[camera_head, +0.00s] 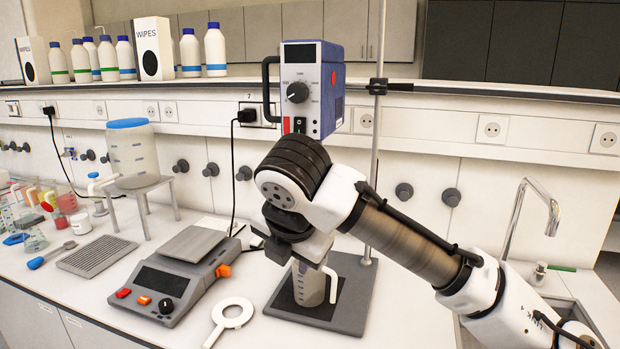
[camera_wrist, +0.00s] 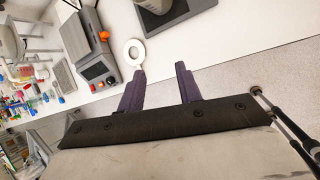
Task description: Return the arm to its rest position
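My arm (camera_head: 400,240) reaches from the lower right over the bench in the head view, bent, with its wrist in front of the overhead stirrer. My gripper (camera_wrist: 160,69) shows in the wrist view as two dark fingers standing well apart, with nothing between them. They hang near the bench's front edge, with the light floor partly below them. In the head view the fingers are mostly hidden behind my wrist.
A clear jug (camera_head: 309,285) stands on the dark stand base (camera_head: 345,310), partly covered by my wrist. The blue stirrer (camera_head: 313,88) hangs above. A scale (camera_head: 172,285) and white ring (camera_head: 231,315) lie left; a sink tap (camera_head: 528,215) is right.

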